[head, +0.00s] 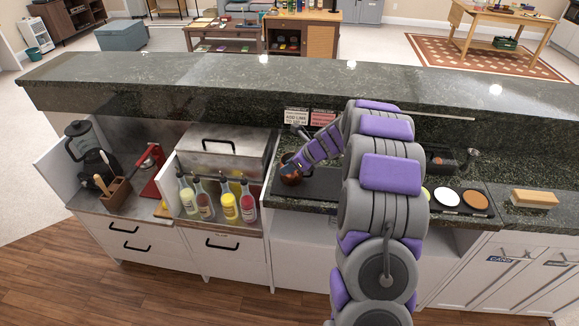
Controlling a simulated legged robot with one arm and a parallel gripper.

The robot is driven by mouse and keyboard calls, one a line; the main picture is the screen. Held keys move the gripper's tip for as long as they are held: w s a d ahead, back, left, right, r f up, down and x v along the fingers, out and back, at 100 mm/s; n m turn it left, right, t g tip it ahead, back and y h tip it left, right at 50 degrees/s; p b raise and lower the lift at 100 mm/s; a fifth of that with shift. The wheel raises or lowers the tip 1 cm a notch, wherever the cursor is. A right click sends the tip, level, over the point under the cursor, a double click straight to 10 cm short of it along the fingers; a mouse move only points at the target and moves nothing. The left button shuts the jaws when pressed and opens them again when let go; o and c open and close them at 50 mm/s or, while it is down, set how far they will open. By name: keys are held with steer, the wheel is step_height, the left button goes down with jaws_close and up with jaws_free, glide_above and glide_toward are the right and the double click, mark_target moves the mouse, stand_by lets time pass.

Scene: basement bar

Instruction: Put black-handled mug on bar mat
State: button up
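A small reddish-brown vessel (290,177), likely the mug, is at the end of my gripper (289,163), on or just above the left part of a dark flat mat (322,187). The mat lies on the lower green-black stone counter, and my arm covers its right part. I cannot make out a black handle. My gripper points down and left at the vessel. Its fingers are too small and too covered to show whether they are open or shut, or whether the vessel touches the mat.
Several sauce bottles (229,205) and a steel lidded box (222,150) stand left of the mat. The raised bar ledge (200,78) runs behind. Small signs (296,116) stand at the back.

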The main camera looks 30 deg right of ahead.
steer(key=shift+o, duration=0.8)
steer(key=shift+d, duration=0.1)
steer(key=p+v, duration=0.3)
steer(key=v, duration=0.9)
steer(key=s+a+r+n+g, duration=0.3)
steer(key=s+a+n, duration=0.55)
steer(key=a, duration=0.25)
steer(key=s+a+r+n+g, duration=0.2)
steer(key=s+a+r+n, duration=0.2)
steer(key=s+a+n, duration=0.45)
steer(key=s+a+n+g+h, duration=0.1)
steer(key=s+n+h, duration=0.1)
steer(key=s+n, duration=0.4)
steer(key=s+a+n+g+h, duration=0.2)
steer(key=s+n, duration=0.3)
steer(key=s, duration=1.2)
steer(key=shift+s+a+f+n+h, duration=0.15)
steer(key=shift+s+a+n+h, duration=0.15)
steer(key=shift+s+n+h, duration=0.15)
steer(key=shift+w, duration=0.15)
